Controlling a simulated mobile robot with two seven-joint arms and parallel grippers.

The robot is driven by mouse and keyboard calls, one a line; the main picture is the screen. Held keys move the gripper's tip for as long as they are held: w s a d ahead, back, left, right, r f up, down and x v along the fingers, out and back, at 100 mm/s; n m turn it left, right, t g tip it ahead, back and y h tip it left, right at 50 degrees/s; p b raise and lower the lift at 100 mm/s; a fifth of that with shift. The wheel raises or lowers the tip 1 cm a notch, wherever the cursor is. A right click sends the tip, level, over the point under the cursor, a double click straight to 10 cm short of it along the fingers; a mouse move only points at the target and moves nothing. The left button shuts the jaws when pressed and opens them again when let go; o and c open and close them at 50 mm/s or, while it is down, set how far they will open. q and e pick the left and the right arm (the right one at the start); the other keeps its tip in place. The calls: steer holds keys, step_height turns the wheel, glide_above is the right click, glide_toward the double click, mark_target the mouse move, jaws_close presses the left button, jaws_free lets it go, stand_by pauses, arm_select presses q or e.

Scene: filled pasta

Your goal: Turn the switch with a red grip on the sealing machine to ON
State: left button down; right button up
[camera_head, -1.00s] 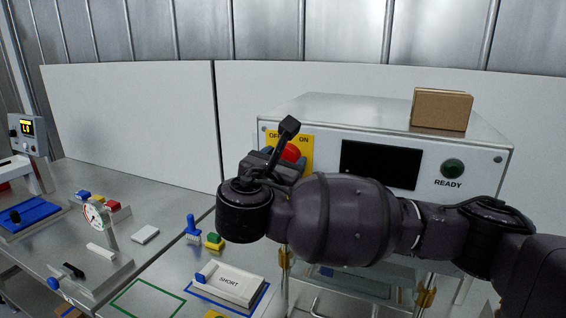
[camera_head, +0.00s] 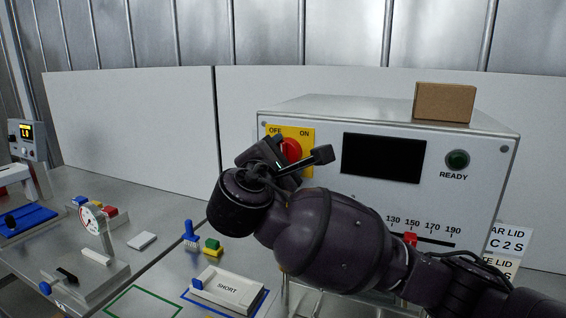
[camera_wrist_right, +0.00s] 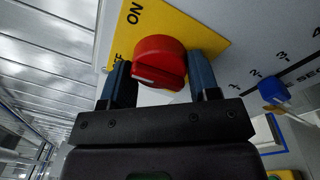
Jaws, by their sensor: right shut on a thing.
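The sealing machine (camera_head: 330,120) is a pale metal box with a dark screen. On its front left a yellow plate (camera_head: 306,136) reads OFF at left and ON at right. The red grip (camera_head: 291,149) of the switch sits on this plate, partly covered by my gripper. In the right wrist view the red grip (camera_wrist_right: 158,60) lies between two blue-grey fingers. My right gripper (camera_head: 283,159) is shut on it, with the wrist tilted. My left gripper is not in view.
A green READY lamp (camera_head: 457,160) looks unlit. A cardboard box (camera_head: 444,102) stands on the machine. Below the screen is a 130–190 scale with a red slider (camera_head: 411,238). A SHORT tray (camera_head: 229,290), brush (camera_head: 191,236) and dial gauge (camera_head: 93,218) are on the bench at left.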

steer(key=m, duration=0.3)
steer(key=shift+f, duration=0.2)
steer(key=m+b, duration=0.1)
steer(key=m, duration=0.1)
steer(key=shift+a+m, duration=0.1)
steer(key=shift+m, duration=0.3)
steer(key=shift+m+h, duration=0.4)
steer(key=shift+m, duration=0.8)
steer(key=shift+r+m+b, duration=0.15)
steer(key=shift+m+b, duration=0.15)
steer(key=shift+m, duration=0.7)
steer(key=o, duration=0.9)
steer(key=shift+r, duration=0.1)
